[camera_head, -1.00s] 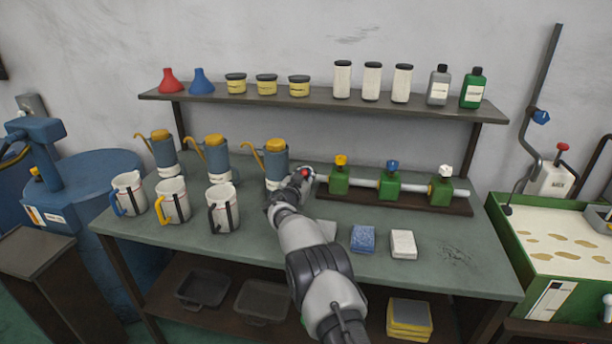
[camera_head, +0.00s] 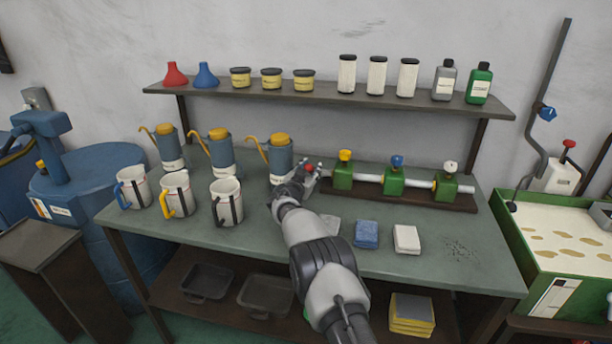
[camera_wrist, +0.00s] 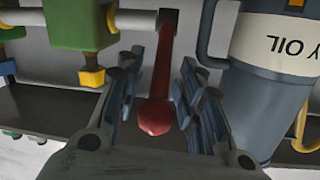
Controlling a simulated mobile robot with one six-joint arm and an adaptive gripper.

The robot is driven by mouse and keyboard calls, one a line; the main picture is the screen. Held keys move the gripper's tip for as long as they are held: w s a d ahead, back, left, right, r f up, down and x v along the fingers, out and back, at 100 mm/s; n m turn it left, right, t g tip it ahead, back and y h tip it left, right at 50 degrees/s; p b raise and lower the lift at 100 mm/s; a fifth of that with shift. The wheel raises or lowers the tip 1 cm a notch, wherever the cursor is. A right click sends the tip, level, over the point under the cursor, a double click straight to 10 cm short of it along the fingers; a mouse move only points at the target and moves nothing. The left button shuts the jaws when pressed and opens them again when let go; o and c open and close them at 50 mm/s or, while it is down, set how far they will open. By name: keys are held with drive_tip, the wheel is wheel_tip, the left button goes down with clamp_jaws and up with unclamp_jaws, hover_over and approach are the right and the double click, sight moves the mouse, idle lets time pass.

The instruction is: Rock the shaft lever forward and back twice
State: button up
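The shaft lever is a red handle with a round knob at the left end of the shaft; its knob shows in the head view (camera_head: 309,168). In the wrist view the lever (camera_wrist: 161,85) lies between my two fingers, with its knob toward the palm. My gripper (camera_wrist: 158,88) is open around the lever, with a gap visible on each side. In the head view my gripper (camera_head: 297,182) is at the shaft's left end and partly hides the lever. The pale shaft (camera_head: 368,177) runs through several green blocks on a dark base.
A blue oil can (camera_head: 282,158) stands close left of my gripper; it is also close in the wrist view (camera_wrist: 270,80). White mugs (camera_head: 227,203) stand farther left on the bench. A blue cloth (camera_head: 366,235) and a white one (camera_head: 407,239) lie in front.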

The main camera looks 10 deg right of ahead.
drive_tip(key=v, duration=1.2)
